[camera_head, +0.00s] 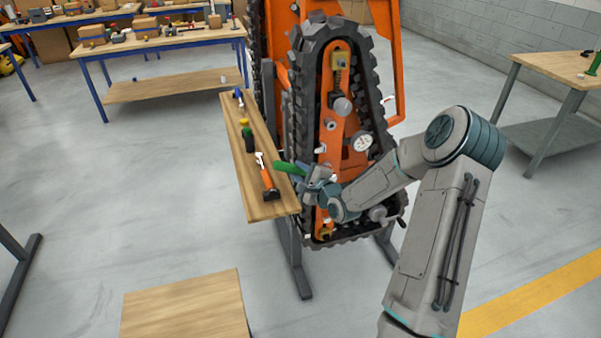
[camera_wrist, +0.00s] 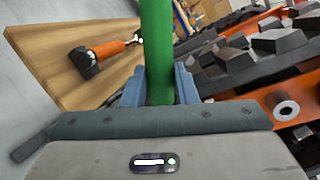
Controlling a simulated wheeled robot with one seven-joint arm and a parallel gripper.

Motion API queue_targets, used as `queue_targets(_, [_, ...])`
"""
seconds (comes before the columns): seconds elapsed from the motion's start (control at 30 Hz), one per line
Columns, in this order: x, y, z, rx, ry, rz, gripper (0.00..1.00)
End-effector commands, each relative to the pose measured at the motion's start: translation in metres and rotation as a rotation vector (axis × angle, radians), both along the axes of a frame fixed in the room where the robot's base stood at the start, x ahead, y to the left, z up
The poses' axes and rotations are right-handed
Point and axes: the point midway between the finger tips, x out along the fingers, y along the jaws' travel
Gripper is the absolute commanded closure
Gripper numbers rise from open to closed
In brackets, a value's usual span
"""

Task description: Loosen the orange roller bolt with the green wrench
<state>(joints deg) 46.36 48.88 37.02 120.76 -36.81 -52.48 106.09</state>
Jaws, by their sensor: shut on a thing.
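The green wrench (camera_head: 288,169) is held by my gripper (camera_head: 316,178), in front of the tracked carrier's lower left side. In the wrist view its green handle (camera_wrist: 158,45) stands between the two fingers, which are closed on it. The wrench's working end is not visible in either view. The carrier's orange frame (camera_head: 331,155) shows rollers and fittings inside the black track (camera_head: 312,60). I cannot tell which fitting is the orange roller bolt; my gripper and arm cover part of the lower frame.
A wooden shelf board (camera_head: 262,208) beside the track holds an orange-handled hammer (camera_head: 266,180), a green and yellow tool (camera_head: 248,138) and a blue tool (camera_head: 238,96). A round gauge (camera_head: 362,141) sits on the frame close to my arm. Open floor lies to the left.

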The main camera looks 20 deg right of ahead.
Motion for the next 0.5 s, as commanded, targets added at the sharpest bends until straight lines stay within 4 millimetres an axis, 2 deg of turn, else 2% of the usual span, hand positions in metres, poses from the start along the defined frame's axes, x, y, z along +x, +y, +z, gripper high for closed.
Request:
queue_targets(0.2, [-0.0003,0.0042,-0.0108,-0.076,-0.003,0.001,1.0])
queue_targets(0.5, [-0.0004,0.0048,-0.0102,-0.086,-0.003,0.002,1.0])
